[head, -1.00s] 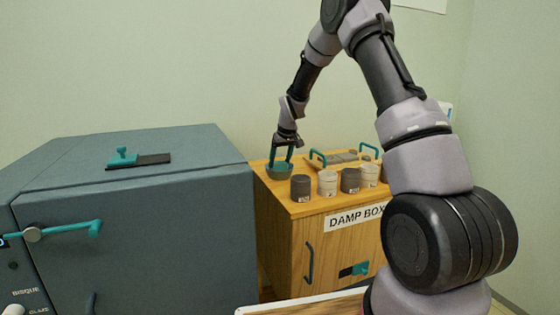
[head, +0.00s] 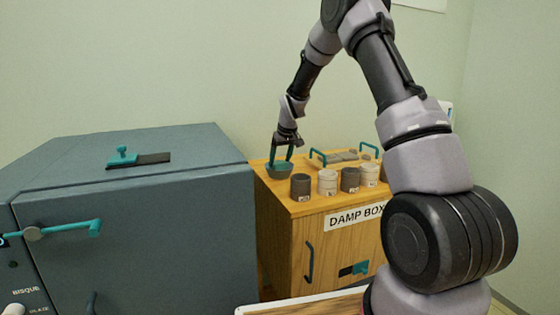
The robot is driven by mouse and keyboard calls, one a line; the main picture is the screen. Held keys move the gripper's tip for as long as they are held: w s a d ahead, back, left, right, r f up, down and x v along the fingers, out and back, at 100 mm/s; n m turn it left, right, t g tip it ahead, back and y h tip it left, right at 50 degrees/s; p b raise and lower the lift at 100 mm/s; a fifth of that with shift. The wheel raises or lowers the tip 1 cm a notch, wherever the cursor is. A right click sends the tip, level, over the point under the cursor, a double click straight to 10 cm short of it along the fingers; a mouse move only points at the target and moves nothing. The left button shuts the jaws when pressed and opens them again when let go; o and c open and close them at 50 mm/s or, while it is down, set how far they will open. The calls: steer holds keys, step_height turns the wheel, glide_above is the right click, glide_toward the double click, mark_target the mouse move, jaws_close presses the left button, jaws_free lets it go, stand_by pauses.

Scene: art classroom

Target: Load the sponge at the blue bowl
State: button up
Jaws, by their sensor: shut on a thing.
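The small bowl (head: 279,173) has a dark outside and a blue-green inside. It stands at the left end of the wooden damp box top. My gripper (head: 281,161) points down over it, with its teal fingertips at or inside the bowl's rim. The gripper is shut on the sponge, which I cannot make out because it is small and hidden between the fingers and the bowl. I cannot tell whether the sponge touches the bottom of the bowl.
Several dark and pale labelled cups, including a dark one (head: 300,187), stand close right of the bowl. A board with teal handles (head: 343,156) lies behind them. The damp box (head: 290,240) is beside a large grey kiln (head: 170,220). A pale-edged surface (head: 290,305) is in front.

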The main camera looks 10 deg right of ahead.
mark_target(280, 162)
steer(key=shift+r, duration=3.45)
